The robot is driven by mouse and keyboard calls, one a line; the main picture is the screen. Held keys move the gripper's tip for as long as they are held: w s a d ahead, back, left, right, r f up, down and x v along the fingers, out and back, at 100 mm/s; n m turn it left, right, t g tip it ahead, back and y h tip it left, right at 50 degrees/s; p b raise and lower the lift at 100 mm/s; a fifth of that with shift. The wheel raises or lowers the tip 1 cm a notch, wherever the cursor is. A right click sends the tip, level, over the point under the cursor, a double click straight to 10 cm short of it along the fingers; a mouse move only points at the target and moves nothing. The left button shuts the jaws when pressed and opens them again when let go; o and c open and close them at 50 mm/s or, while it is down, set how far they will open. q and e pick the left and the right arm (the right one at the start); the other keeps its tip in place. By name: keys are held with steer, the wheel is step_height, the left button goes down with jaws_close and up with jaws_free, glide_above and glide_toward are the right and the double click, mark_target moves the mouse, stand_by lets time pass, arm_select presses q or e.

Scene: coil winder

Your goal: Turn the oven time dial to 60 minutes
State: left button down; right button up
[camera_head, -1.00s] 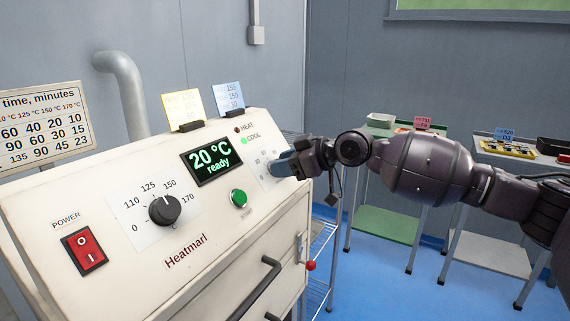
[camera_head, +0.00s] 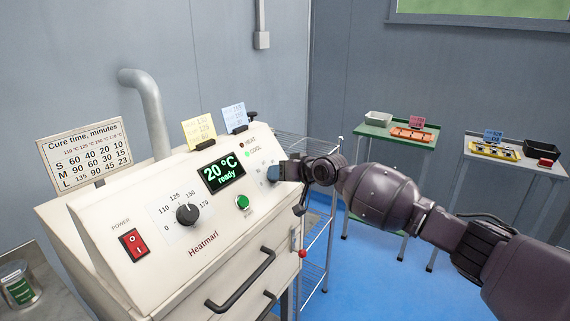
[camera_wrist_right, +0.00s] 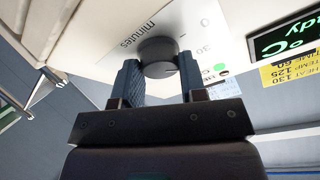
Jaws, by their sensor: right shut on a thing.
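The oven (camera_head: 150,230) is a cream cabinet with a sloped control panel. Its time dial (camera_wrist_right: 158,50) is a dark round knob, seen in the right wrist view beside the labels "minutes", "0" and "30". My right gripper (camera_wrist_right: 160,74) has one finger on each side of the dial and is shut on it. I cannot tell which number the dial points at. My left gripper is out of view.
The temperature dial (camera_head: 187,214), red power switch (camera_head: 134,243) and green button (camera_head: 242,202) share the panel. The display (camera_head: 221,172) reads 20 °C ready. A cure time chart (camera_head: 86,152) stands behind. Two drawer-like handles (camera_head: 241,282) stick out below. Side tables (camera_head: 395,134) stand at the right.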

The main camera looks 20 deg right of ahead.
steer(key=m+p, duration=0.1)
steer(key=p, duration=0.1)
steer(key=r+m+h+p, duration=0.1)
steer(key=m+p, duration=0.1)
steer(key=shift+a+m+p, duration=0.15)
steer(key=shift+m+p, duration=0.15)
steer(key=shift+p, duration=0.1)
steer(key=m+p, duration=0.1)
steer(key=p, duration=0.1)
steer(key=m+h+p, duration=0.1)
steer(key=m+p, duration=0.2)
steer(key=p, duration=0.1)
steer(key=shift+f+m+h+p, duration=0.3)
steer(key=shift+m+p, duration=0.7)
steer(key=shift+f+m+h+p, duration=0.1)
steer(key=shift+m+h+p, duration=0.2)
steer(key=shift+m+p, duration=0.25)
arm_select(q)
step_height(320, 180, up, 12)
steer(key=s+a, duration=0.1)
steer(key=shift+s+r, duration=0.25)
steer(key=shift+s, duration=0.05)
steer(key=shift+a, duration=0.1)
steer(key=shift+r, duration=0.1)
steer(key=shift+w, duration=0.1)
arm_select(e)
steer(key=o, duration=0.9)
